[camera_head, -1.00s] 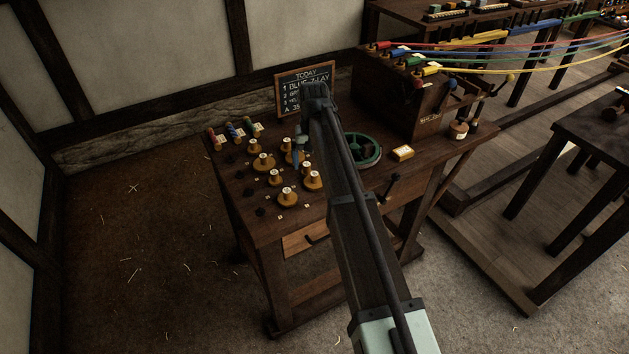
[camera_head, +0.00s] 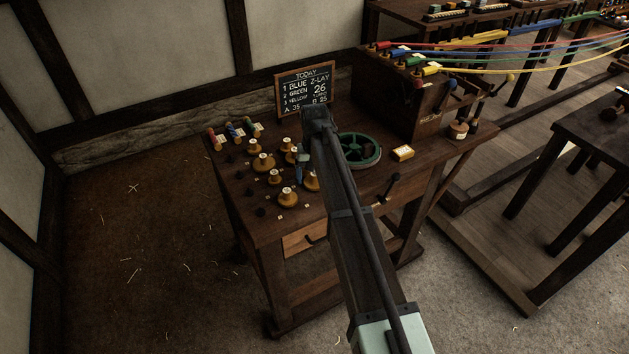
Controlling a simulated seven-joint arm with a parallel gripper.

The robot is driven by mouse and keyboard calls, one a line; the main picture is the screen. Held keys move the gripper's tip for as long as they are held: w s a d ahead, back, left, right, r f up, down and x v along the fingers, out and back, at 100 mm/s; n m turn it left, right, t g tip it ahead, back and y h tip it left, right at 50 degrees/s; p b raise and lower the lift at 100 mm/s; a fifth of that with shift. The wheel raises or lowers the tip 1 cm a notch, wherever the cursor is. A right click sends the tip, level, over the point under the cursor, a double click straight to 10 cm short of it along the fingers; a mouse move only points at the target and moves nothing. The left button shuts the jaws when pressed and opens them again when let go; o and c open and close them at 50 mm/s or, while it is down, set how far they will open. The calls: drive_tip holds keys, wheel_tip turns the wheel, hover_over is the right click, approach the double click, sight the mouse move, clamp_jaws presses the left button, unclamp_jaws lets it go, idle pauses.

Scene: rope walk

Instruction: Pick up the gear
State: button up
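Several brass-coloured gears with pale labelled hubs stand in rows on the wooden workbench. They include a back-left gear (camera_head: 254,147), a left gear (camera_head: 263,162), a middle gear (camera_head: 274,177), a front gear (camera_head: 288,198) and a back gear (camera_head: 286,145). Another gear (camera_head: 311,183) is partly covered by my arm. My gripper (camera_head: 299,177) points down among the right-hand gears, small and dark bluish. Its fingertips are too small and shadowed to tell whether they are open or touch a gear. I cannot tell which gear the task means.
A chalkboard (camera_head: 305,88) stands behind. Coloured bobbins (camera_head: 232,131) sit back left. A wooden rope machine (camera_head: 420,100) with taut strands blocks the right back.

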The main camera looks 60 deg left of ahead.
drive_tip(key=c, duration=0.8)
drive_tip(key=shift+o, duration=0.2)
wheel_tip(320, 180, up, 14)
idle(1.0)
